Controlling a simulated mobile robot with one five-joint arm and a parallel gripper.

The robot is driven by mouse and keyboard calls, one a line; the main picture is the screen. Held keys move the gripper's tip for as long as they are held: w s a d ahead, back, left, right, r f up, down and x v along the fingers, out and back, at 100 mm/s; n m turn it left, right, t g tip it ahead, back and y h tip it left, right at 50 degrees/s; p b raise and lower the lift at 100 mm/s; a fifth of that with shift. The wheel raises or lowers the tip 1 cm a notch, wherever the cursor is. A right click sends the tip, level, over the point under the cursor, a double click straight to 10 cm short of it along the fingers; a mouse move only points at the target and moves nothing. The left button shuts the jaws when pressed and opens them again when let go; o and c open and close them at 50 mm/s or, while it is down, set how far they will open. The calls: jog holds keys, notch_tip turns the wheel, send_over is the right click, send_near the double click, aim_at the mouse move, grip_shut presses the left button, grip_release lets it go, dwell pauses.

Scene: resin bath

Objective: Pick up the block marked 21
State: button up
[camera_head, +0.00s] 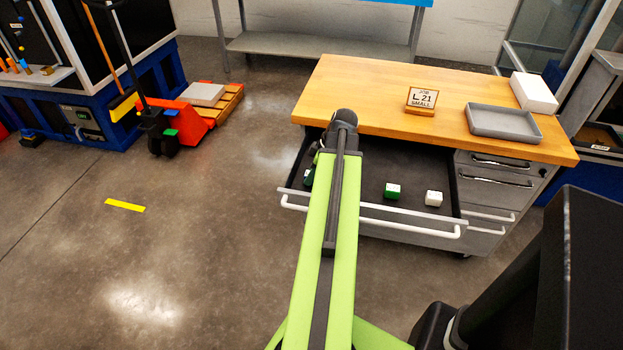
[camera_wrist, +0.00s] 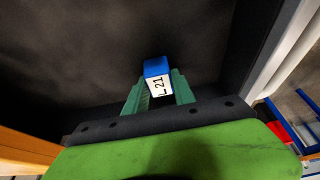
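The block marked 21 (camera_wrist: 157,76) shows in the wrist view, with a blue face and a white face reading "L 21". My gripper (camera_wrist: 160,92) has green fingers, one on each side of the block. The fingers look very close to its sides, but I cannot tell whether they press on it. Dark drawer floor lies around the block. In the head view my green arm reaches over the open drawer (camera_head: 375,222) and hides my gripper's tips and this block.
A green and white block (camera_head: 392,190) and a white block (camera_head: 433,198) lie apart in the drawer. Another green block (camera_head: 308,177) is at its left. The wooden bench top (camera_head: 370,85) holds a "JOB L 21 SMALL" sign (camera_head: 421,99), a grey tray (camera_head: 503,123) and a white box (camera_head: 534,92).

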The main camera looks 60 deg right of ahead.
grip_shut()
jog(key=shift+r, duration=0.1)
